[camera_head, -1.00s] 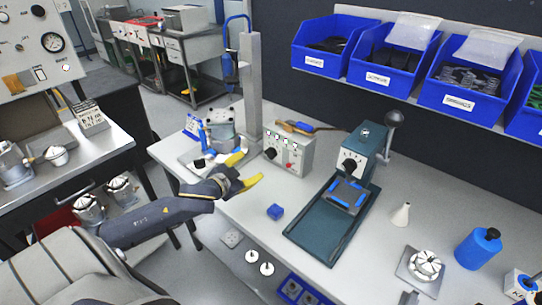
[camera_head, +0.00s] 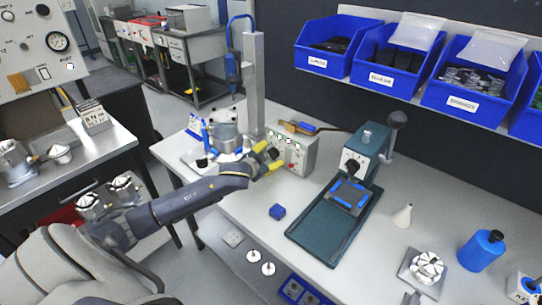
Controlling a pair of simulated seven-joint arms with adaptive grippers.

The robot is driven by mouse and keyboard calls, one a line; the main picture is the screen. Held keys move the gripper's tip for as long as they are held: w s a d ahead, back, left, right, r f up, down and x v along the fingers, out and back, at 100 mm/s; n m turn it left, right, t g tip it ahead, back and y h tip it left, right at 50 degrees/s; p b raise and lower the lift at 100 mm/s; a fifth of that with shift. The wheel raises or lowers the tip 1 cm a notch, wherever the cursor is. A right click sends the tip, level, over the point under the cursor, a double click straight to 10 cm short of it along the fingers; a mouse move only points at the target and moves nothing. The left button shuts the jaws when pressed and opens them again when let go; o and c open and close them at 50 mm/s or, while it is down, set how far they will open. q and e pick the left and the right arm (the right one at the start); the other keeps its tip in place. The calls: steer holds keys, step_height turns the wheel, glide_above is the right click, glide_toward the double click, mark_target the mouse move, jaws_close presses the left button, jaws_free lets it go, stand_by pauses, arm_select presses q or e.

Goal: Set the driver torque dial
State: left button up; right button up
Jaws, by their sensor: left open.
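The light grey control box (camera_head: 306,153) stands on the bench near its back edge, with a dark dial, small buttons and lights on its front. My left gripper (camera_head: 271,157), with yellow fingertips, is open right at the front of this box, and it partly covers the dial side. Whether a finger touches the dial cannot be told. The blue driver (camera_head: 232,68) hangs by a blue hose beside the grey column, behind and left of the box. My right gripper is not in view.
A metal housing (camera_head: 222,132) stands left of the box. A white cone (camera_head: 402,215) and a blue bottle (camera_head: 481,250) are further right. Blue bins (camera_head: 384,62) hang behind.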

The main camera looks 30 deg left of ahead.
arm_select(q)
steer(key=shift+w+f, duration=0.2)
steer(key=shift+w, duration=0.3)
steer(key=shift+c, duration=0.4)
steer(key=c, duration=1.3)
steer(key=shift+o, duration=0.2)
steer(key=shift+f, duration=0.1)
jaws_close()
steer(key=m+y, duration=0.1)
steer(key=m, duration=0.1)
steer(key=shift+m+t+y, duration=0.3)
steer(key=shift+m, duration=0.1)
steer(key=m+t+y, duration=0.1)
steer(key=m, duration=0.1)
steer(key=shift+s+f+m, duration=0.1)
steer(key=shift+m, duration=0.2)
steer(key=shift+a+m+t+y, duration=0.1)
steer(key=shift+m+t+y, duration=0.5)
steer(key=shift+m, duration=1.3)
